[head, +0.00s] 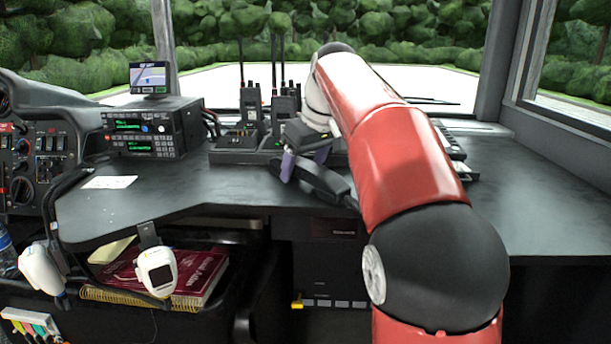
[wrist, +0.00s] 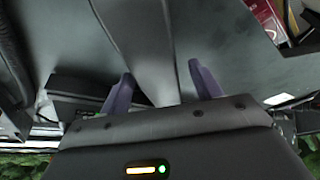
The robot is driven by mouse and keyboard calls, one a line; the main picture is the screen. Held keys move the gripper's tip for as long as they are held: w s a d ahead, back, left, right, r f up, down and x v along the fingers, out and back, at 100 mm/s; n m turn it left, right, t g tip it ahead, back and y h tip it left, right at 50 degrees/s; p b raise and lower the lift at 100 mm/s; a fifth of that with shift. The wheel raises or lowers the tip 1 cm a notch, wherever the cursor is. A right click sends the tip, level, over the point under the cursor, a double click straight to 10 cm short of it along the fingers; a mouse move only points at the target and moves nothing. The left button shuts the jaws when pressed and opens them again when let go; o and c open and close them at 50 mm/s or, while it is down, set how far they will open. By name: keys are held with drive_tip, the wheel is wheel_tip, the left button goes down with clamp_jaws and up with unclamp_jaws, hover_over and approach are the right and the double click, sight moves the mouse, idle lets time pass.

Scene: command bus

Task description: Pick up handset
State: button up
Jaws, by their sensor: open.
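A dark, elongated piece that looks like the handset (head: 325,181) lies at the front of the desk, below and beside my gripper (head: 304,168). In the wrist view the long dark shape (wrist: 142,42) runs up from between the two purple fingertips of my gripper (wrist: 160,74). The fingers are apart, one on each side of it. I cannot tell whether either finger touches it. Its back end is hidden by my gripper's palm in the wrist view.
Radios in chargers (head: 252,105) stand behind my gripper. A radio console (head: 152,128) with a small screen (head: 149,78) stands left. A white microphone (head: 157,271) hangs at the desk edge, before a red book (head: 205,275). The desk (head: 205,185) is mostly clear at front left.

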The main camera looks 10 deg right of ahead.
drive_tip(key=shift+f, duration=0.25)
idle(0.3)
drive_tip(key=shift+c, duration=0.2)
drive_tip(key=c, duration=1.2)
